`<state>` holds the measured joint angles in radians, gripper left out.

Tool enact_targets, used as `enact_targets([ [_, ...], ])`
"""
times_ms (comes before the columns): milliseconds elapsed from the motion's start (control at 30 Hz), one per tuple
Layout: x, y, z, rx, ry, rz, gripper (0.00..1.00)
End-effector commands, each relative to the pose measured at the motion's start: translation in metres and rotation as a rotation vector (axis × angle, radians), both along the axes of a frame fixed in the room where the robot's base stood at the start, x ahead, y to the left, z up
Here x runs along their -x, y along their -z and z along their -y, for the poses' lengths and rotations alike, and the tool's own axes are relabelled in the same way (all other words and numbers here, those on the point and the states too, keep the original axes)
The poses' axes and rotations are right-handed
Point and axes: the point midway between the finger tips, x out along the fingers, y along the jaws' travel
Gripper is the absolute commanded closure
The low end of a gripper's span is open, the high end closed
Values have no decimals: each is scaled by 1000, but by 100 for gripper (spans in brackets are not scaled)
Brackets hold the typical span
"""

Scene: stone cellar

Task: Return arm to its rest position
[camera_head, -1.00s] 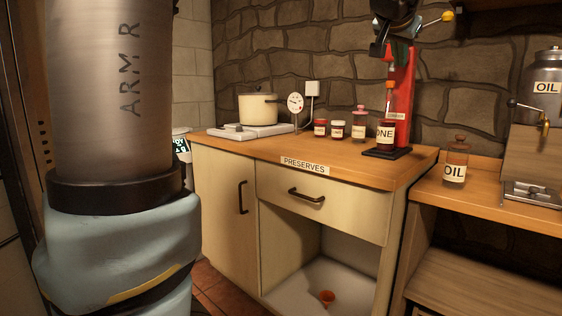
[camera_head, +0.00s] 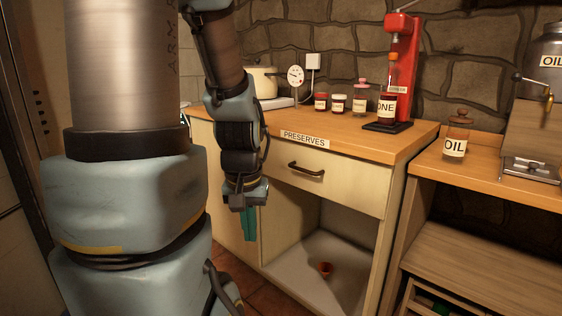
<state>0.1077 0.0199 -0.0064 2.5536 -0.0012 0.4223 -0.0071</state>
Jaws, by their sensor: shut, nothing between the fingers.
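My arm is folded in front of the counter, with its big upper link at the left of the picture. My gripper (camera_head: 250,226) points down at the end of the arm, in front of the preserves cabinet (camera_head: 228,212). Its teal fingers are together and hold nothing. The arm hides part of the cabinet door and part of the counter's left end.
The counter (camera_head: 340,140) carries a pot (camera_head: 264,80), several jars and a red press (camera_head: 403,60) with a bottle (camera_head: 387,105). An oil bottle (camera_head: 456,140) stands on the right bench (camera_head: 480,171).

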Motion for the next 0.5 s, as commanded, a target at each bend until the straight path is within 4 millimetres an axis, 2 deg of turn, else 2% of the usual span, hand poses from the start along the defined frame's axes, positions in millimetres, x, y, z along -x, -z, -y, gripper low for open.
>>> enact_targets([
  [33, 7, -8, -4, 3, -16, -15, 100],
  [267, 4, -58, -2, 1, -8, -8, 100],
  [500, 3, -127, -2, 1, -7, -7, 100],
])
